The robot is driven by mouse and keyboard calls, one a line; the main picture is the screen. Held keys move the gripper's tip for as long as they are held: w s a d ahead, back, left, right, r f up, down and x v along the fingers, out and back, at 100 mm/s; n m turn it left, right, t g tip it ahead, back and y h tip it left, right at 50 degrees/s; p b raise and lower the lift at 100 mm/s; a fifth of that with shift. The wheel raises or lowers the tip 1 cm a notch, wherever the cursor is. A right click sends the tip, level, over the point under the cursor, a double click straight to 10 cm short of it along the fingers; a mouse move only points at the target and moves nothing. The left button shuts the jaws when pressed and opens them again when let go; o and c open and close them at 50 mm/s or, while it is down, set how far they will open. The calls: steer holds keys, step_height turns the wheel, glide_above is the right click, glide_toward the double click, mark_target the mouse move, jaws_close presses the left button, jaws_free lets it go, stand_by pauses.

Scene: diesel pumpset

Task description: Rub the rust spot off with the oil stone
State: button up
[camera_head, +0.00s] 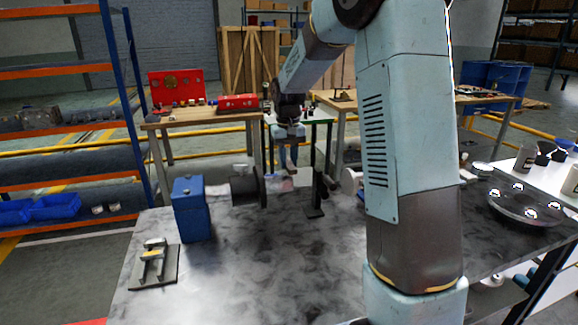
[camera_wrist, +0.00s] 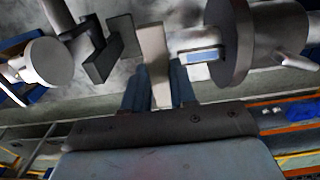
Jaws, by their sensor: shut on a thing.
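My gripper (camera_wrist: 156,84) is shut on a pale, bar-shaped oil stone (camera_wrist: 153,56), which sticks out beyond the fingertips. In the head view my gripper (camera_head: 289,158) hangs over the bench between a dark flange and a dark stand. The dark round flange (camera_wrist: 231,42) has a pale shaft stub (camera_wrist: 198,40) pointing toward the stone. The stone is beside the stub's end; I cannot tell whether they touch. The flange (camera_head: 246,186) also shows in the head view, beside a blue box (camera_head: 192,210). I cannot make out the rust spot in either view.
A dark upright stand (camera_head: 317,192) is close right of my gripper, with a pale round part (camera_head: 351,181) beyond it. A small fixture on a plate (camera_head: 153,268) lies at the bench's front left. The bench's front middle (camera_head: 260,275) is clear. My arm hides much of the right.

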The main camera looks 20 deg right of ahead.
steer(key=shift+r, duration=1.9)
